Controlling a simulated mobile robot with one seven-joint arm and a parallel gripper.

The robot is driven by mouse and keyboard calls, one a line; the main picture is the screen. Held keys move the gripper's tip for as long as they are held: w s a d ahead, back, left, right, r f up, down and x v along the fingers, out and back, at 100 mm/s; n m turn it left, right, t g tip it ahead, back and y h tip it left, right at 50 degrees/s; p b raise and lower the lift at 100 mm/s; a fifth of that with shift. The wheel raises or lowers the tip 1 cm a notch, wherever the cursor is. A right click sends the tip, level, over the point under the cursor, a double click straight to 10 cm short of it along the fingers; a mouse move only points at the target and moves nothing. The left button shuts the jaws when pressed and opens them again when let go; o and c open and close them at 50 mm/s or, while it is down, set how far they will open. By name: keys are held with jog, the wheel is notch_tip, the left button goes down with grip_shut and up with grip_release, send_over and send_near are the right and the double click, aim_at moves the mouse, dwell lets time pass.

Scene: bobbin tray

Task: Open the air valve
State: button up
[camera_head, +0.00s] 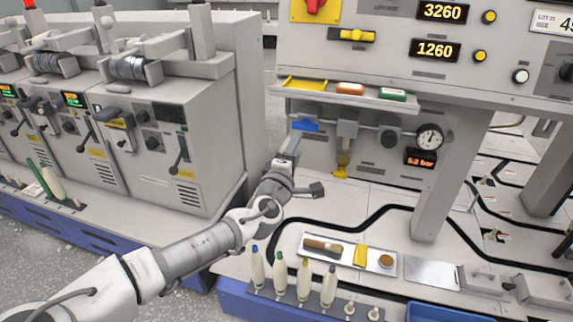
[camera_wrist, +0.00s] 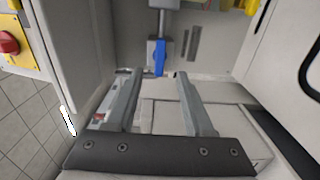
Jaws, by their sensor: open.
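The air valve's blue handle (camera_head: 305,125) is at the left end of a pipe run under the shelf in the head view. The handle looks roughly in line with the pipe. In the wrist view the blue handle (camera_wrist: 160,57) shows just beyond the gap between my fingertips. My gripper (camera_wrist: 157,76) is open and empty, with one finger on each side of the handle's line. In the head view my gripper (camera_head: 291,148) is just below and left of the handle. I cannot tell whether the fingers touch it.
A filter unit (camera_head: 345,140) with a yellow bottom, a round gauge (camera_head: 429,138) and a red display (camera_head: 420,158) are right of the valve. A shelf (camera_head: 345,97) hangs above. A grey machine cabinet (camera_head: 165,150) is close on the left.

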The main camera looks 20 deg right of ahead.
jog(key=p+v, duration=0.1)
jog(key=v, duration=0.7)
